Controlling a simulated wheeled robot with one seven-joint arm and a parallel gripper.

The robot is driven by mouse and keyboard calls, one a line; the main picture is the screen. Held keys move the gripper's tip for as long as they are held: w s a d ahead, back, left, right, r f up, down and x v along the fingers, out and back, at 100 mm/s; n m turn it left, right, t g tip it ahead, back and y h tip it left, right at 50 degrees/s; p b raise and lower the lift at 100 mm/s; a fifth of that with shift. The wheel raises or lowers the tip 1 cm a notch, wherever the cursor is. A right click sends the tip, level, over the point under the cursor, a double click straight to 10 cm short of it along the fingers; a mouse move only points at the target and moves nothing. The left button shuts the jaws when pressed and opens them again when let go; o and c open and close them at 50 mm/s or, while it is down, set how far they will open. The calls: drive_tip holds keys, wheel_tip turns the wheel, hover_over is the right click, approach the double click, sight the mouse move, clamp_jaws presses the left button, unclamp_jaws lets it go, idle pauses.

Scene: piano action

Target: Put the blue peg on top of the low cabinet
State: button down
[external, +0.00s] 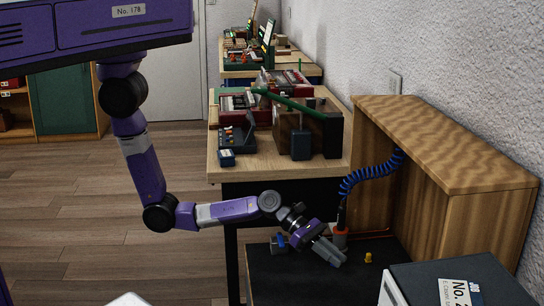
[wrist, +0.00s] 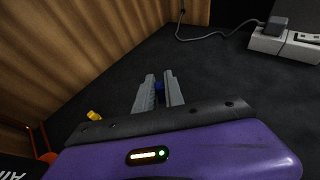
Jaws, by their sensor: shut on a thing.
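My gripper (external: 332,256) is shut on the blue peg, low over a black surface (external: 290,285). In the wrist view, the blue peg (wrist: 158,87) shows as a small dark blue patch between the two grey fingers (wrist: 159,90). The fingers hide most of it. In the external view the peg is hardly distinguishable at the fingertips. A wooden cabinet (external: 440,140) with a wavy-grained top stands to the right of my gripper, its top higher than the gripper and bare. I cannot tell for certain that it is the low cabinet.
A small yellow piece (external: 368,257) lies right of the gripper. A coiled blue cable (external: 372,172) hangs near an orange-collared holder (external: 340,237). A labelled dark-topped box (external: 460,280) stands at the front right. A cluttered workbench (external: 235,165) is behind. A power strip (wrist: 285,45) lies at the wrist view's upper right.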

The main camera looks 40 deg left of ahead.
sight(333, 285)
wheel_tip(333, 285, down, 7)
drive_tip(key=b, duration=0.3)
drive_tip(key=shift+f, duration=0.2)
drive_tip(key=shift+r, duration=0.1)
drive_tip(key=shift+f, duration=0.25)
